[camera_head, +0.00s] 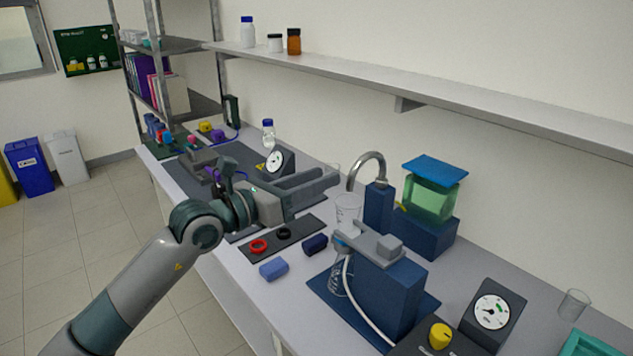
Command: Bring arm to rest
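My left arm comes in from the lower left, grey with dark teal joints, and reaches over the bench (240,268). Its gripper (328,176) points right, above the bench and short of the curved metal spout. Its two grey fingers look apart, with nothing seen between them. The gripper hides part of the bench behind it. My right arm and gripper are not in view.
Below the gripper, a dark mat holds a red ring (259,247) and a black ring (284,234). Blue blocks (273,269) lie nearby. A beaker (346,208), blue pump stand (387,295), green tank (430,198) and gauge (492,312) stand to the right. A wall shelf (440,92) runs above.

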